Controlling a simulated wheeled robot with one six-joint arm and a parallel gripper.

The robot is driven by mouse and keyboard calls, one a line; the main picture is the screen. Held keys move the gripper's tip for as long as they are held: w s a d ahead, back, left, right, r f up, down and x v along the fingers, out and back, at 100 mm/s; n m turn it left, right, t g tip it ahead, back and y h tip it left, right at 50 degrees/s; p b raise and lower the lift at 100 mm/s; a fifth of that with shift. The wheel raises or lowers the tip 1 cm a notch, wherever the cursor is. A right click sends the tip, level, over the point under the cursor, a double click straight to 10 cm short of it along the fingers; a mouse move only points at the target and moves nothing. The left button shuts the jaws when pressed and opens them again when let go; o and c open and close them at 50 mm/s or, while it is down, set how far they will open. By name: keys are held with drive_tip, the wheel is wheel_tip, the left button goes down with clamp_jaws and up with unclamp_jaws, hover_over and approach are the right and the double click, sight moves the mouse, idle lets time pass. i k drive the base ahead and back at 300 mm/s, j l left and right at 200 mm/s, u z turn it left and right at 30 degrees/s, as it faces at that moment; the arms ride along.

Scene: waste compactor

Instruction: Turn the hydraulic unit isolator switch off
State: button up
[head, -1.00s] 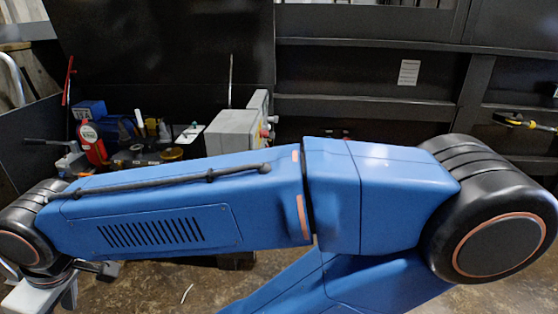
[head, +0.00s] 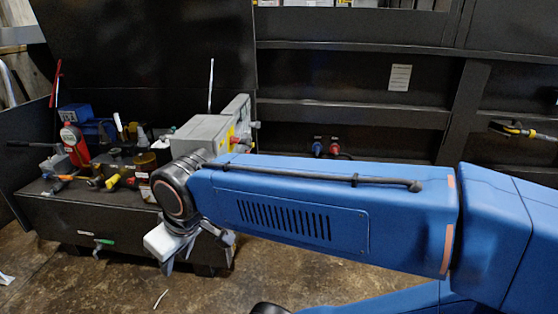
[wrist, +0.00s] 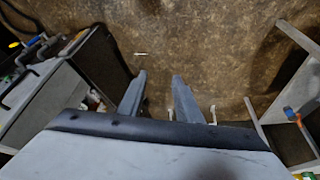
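A grey electrical box (head: 200,135) stands on the dark hydraulic unit bench at the left of the head view, with yellow and red fittings (head: 234,138) on its right side. Which fitting is the isolator switch, and its position, I cannot tell. My gripper (head: 200,258) hangs pointing down in front of the bench's right end, lower than the box and apart from it. In the wrist view my gripper (wrist: 158,78) shows two fingers spread apart with nothing between them, above the brown floor.
A red bottle (head: 74,145), a blue container (head: 76,113) and tools crowd the bench top (head: 70,205). A dark wall with red and blue sockets (head: 318,148) stands behind. A metal frame (wrist: 278,130) is at the right in the wrist view. Floor in front is open.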

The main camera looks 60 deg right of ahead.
sight(232, 140)
drive_tip(key=i+l+z, duration=0.25)
drive_tip(key=l, duration=0.15)
drive_tip(key=i+l+z, duration=0.1)
drive_tip(key=l+z, duration=0.15)
drive_tip(key=i+l+z, duration=0.3)
drive_tip(key=l, duration=0.15)
drive_tip(key=i+l, duration=0.2)
drive_tip(key=k+u, duration=0.4)
drive_tip(key=k, duration=0.15)
drive_tip(key=k+j+u, duration=0.15)
drive_tip(key=k+u, duration=0.2)
drive_tip(key=k, duration=0.15)
drive_tip(key=i+j, duration=0.25)
drive_tip(key=i, duration=0.2)
